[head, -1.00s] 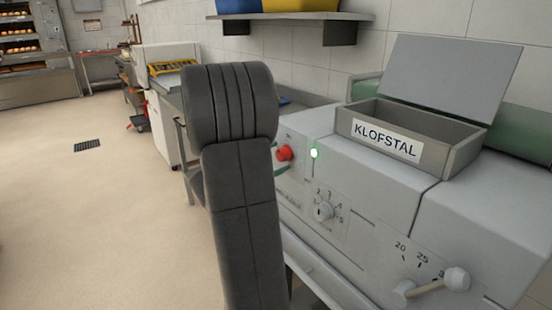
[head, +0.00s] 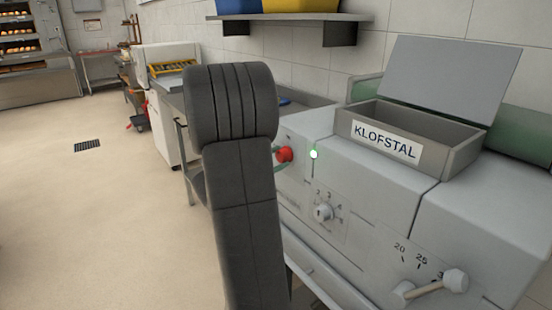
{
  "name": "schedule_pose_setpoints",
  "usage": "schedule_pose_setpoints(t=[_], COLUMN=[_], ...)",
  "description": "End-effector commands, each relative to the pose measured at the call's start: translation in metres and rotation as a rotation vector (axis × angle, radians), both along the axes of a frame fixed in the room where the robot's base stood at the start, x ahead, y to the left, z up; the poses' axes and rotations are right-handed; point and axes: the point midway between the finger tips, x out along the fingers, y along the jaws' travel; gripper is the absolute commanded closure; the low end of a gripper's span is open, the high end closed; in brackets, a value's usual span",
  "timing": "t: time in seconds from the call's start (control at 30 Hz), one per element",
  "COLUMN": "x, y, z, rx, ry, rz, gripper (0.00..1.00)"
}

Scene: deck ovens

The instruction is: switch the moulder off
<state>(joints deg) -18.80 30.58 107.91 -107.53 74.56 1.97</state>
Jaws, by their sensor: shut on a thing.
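The moulder (head: 375,195) is the light grey machine at the right. A red button (head: 284,154) sits on its front, just right of my dark arm, with a thin greenish shape at its left side. A numbered dial (head: 323,212) is below, and a lever with a round knob (head: 455,281) is at the lower right, by a scale marked 20 and 25. My arm stands in front of the machine's left end. My gripper is hidden behind it, so its contact with anything does not show.
An open grey box labelled KLOFSTAL (head: 410,130) sits on top of the moulder. A shelf (head: 290,18) with blue and yellow bins hangs above. A bench and another machine stand behind. The floor (head: 90,210) at the left is clear around a drain.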

Motion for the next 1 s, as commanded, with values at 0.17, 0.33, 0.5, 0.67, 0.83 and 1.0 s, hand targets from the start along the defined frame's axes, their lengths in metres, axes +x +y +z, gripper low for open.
schedule_pose_setpoints(t=[0.17, 0.33, 0.5, 0.67, 0.83, 1.0], x=[-0.0003, -0.0005, -0.0007, -0.0008, -0.0009, -0.0008], y=[-0.0002, -0.0002, -0.0003, -0.0004, -0.0006, -0.0004], z=[0.0034, 0.0045, 0.0055, 0.0062, 0.0067, 0.0072], rx=[-0.066, -0.154, -0.251, -0.340, -0.435, -0.530], ry=[0.091, 0.214, 0.345, 0.469, 0.600, 0.731], rz=[-0.001, 0.000, 0.001, 0.001, 0.001, 0.001], gripper=[0.86, 0.86, 0.86, 0.86, 0.86, 0.86])
